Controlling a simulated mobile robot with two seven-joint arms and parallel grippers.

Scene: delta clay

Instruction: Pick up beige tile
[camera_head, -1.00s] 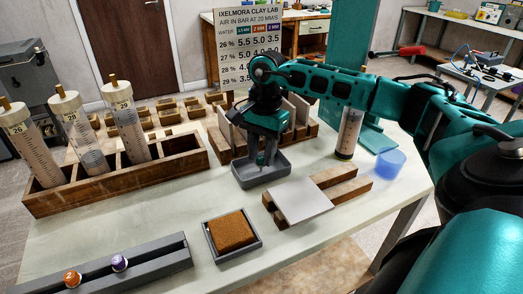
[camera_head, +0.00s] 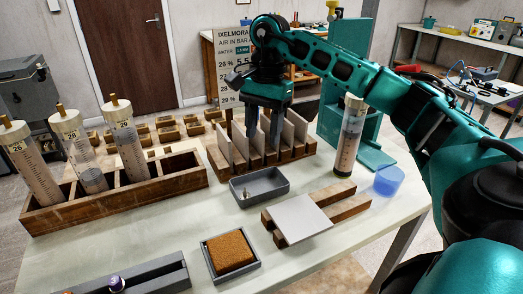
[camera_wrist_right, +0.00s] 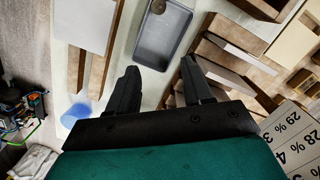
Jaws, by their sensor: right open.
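A wooden rack (camera_head: 222,163) at the back middle of the table holds several upright pale tiles in its slots. A light beige-looking tile (camera_head: 238,142) stands at the rack's left, and a paler one (camera_head: 298,125) at its right; their tints are hard to tell apart. The wrist view shows nothing clearly between the fingertips (camera_wrist_right: 160,82). My left gripper is out of view.
A grey tray (camera_head: 270,184) holding a small metal piece stands before the rack. A white tile (camera_head: 299,218) lies on wooden bars (camera_head: 345,205). A clear cylinder (camera_head: 349,135) stands right of the rack, beside a blue cup (camera_head: 388,180). A sponge box (camera_head: 231,254) is in front.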

